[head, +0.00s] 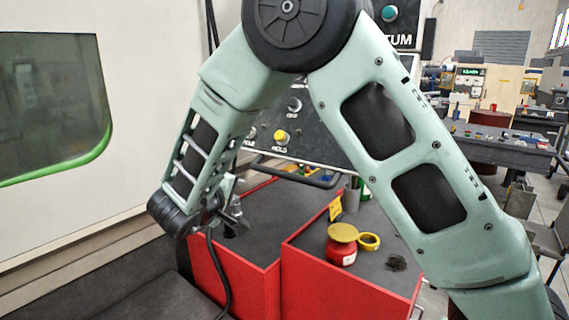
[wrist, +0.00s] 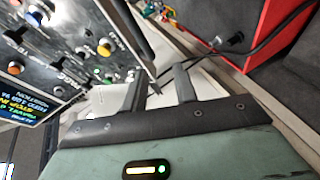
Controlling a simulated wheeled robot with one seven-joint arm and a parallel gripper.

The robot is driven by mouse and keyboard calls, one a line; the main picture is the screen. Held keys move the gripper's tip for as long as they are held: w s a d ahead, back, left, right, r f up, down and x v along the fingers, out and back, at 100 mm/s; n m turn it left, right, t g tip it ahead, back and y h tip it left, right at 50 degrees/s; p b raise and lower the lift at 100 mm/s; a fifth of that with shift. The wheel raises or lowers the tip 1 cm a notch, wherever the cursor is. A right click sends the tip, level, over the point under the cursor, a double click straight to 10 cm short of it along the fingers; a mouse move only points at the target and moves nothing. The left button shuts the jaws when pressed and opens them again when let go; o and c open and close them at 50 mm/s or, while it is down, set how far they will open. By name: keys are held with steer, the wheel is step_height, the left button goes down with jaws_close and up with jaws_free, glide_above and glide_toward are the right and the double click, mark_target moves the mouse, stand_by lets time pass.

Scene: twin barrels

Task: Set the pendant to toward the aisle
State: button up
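The pendant (head: 297,118) is a dark control panel with knobs, buttons and a handle bar (head: 300,176) along its lower edge. My arm hides part of it in the head view. In the wrist view the pendant (wrist: 75,40) fills the upper left, tilted, with a lit screen at its left. A dark bar (wrist: 132,40), apparently the handle, runs down toward the space between my fingertips. My gripper (head: 238,212) is below and left of the handle in the head view. In the wrist view my gripper's (wrist: 158,78) two fingers are apart, with nothing visibly clamped; contact with the bar is unclear.
Two red cabinets (head: 264,285) with dark tops stand below the pendant. A red jar with a yellow lid (head: 342,245) stands on the right one. A black cable (head: 217,275) hangs near my gripper. A pale machine wall (head: 145,80) is at left; workbenches (head: 500,145) stand at right.

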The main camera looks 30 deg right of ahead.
mark_target(286, 177)
steer(key=w+d+g+h+p, duration=0.1)
steer(key=d, duration=0.5)
steer(key=w+d+f+g+h+p, duration=0.1)
steer(key=w+d+p, duration=0.1)
steer(key=d, duration=0.4)
steer(key=w+d+f+g+h+p, duration=0.1)
steer(key=d+p, duration=0.1)
steer(key=d, duration=0.5)
steer(key=shift+w+d+h, duration=0.1)
steer(key=shift+w+h, duration=0.05)
steer(key=shift+h, duration=0.15)
jaws_close()
